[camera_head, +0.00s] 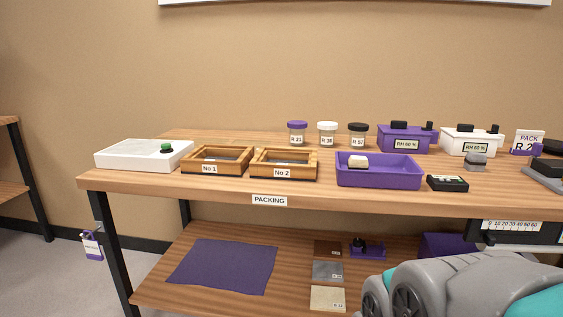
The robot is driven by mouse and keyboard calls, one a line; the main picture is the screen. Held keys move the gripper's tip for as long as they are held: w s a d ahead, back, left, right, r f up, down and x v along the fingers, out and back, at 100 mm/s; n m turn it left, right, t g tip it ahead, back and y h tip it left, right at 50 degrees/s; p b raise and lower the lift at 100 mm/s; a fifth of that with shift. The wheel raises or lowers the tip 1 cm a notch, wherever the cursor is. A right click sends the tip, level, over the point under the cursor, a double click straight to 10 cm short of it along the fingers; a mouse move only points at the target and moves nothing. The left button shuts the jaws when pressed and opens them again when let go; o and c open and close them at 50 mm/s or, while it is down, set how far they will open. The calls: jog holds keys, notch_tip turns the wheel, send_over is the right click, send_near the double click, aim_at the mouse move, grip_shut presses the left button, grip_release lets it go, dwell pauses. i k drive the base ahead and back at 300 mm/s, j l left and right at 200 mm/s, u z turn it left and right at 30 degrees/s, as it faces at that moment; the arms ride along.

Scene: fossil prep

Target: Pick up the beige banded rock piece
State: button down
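A flat beige square piece (327,298) with a small label lies on the lower shelf, in front of a grey piece (327,271) and a dark brown piece (327,248). A small pale cream block (358,163) sits in the purple tray (380,180) on the table top. Bands are too small to make out on either pale piece, so I cannot tell which is the banded rock. Grey and teal parts of my arm fill the lower right corner. My gripper's fingers are not in view.
The packing table (215,194) holds a white tray (130,158), two wooden frames (250,171), three jars, a purple box (402,144), a white box (458,149) and a small black device (447,187). A purple cloth (222,266) covers the lower shelf's left part.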

aim_at(359, 163)
jog(key=i+l+z, duration=0.45)
jog(key=i+l, duration=0.65)
jog(key=k+l+u, duration=0.15)
jog(key=u, duration=1.7)
